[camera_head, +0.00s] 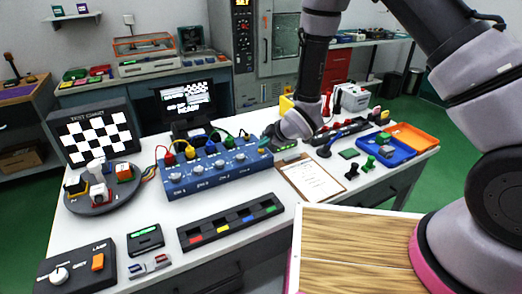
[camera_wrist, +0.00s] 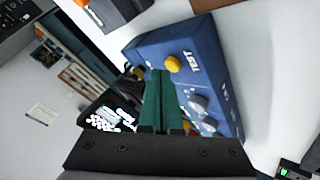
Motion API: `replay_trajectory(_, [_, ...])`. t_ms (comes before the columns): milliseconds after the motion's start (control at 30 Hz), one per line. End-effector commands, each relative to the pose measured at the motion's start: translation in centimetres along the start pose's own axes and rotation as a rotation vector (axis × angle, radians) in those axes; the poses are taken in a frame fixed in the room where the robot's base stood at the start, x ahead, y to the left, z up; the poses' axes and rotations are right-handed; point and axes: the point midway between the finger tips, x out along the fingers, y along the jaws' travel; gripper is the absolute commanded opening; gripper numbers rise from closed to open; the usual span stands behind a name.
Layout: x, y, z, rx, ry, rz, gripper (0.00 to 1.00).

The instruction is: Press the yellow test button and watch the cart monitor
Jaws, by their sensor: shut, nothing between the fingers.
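A blue box (camera_head: 215,168) with several knobs and coloured plugs stands on the white table. Its right end is partly hidden by my gripper (camera_head: 268,140). In the wrist view the blue box (camera_wrist: 205,45) shows a round yellow button (camera_wrist: 173,63) beside the word TEST. The green fingers of my gripper (camera_wrist: 160,73) are shut and empty, with their tips just beside the yellow button in the picture. I cannot tell whether they touch it. A black monitor (camera_head: 187,103) behind the box is lit with white text and a small checker pattern. It also shows in the wrist view (camera_wrist: 104,118).
A TEST CHART board (camera_head: 95,137) and a round turntable (camera_head: 103,197) stand at left. A clipboard (camera_head: 310,178) lies right of the box, with blue (camera_head: 386,152) and orange (camera_head: 413,140) trays beyond. A black strip (camera_head: 231,222) lies in front.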

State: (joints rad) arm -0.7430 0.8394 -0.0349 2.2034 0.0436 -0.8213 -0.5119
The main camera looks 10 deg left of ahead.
Motion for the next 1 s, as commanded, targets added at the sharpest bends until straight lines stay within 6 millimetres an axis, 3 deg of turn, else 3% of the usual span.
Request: replay_trajectory(1000, [0.42,-0.3,0.31,0.0,0.0,0.0,0.0])
